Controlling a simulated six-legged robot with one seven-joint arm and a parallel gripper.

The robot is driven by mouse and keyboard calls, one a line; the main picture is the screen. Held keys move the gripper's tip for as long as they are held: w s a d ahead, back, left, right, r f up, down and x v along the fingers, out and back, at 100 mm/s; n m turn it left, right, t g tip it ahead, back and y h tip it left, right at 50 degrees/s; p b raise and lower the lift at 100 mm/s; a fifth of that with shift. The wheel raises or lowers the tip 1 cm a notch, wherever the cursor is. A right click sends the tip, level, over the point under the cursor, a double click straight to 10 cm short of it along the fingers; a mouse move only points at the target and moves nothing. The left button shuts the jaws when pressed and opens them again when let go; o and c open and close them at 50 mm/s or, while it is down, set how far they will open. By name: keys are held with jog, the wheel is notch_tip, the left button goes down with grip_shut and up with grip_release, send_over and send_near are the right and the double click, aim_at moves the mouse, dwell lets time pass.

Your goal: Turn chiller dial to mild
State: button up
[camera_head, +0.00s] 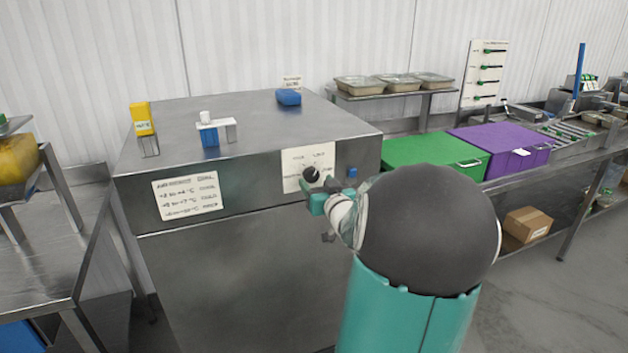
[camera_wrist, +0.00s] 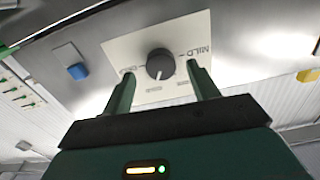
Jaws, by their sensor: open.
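The chiller (camera_head: 245,265) is a steel cabinet with a white dial card (camera_head: 318,156) on its front. The black round dial (camera_head: 311,173) sits on this card. In the wrist view the dial (camera_wrist: 160,62) has a white mark pointing toward the gripper side, not at the word MILD, which is printed to the right. Other labels on the card are too small to read. My gripper (camera_head: 312,192) is open at the card. In the wrist view its green fingers (camera_wrist: 161,72) stand on either side of the dial; I cannot tell whether they touch it.
A blue button (camera_head: 352,173) is right of the card. A written sign (camera_head: 188,195) is on the chiller's left front. Yellow (camera_head: 141,118) and blue (camera_head: 289,97) items stand on top. Green (camera_head: 435,157) and purple (camera_head: 503,145) boxes are to the right.

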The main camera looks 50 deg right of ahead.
aim_at(311, 175)
jog(key=shift+x, duration=1.45)
jog(key=c, duration=1)
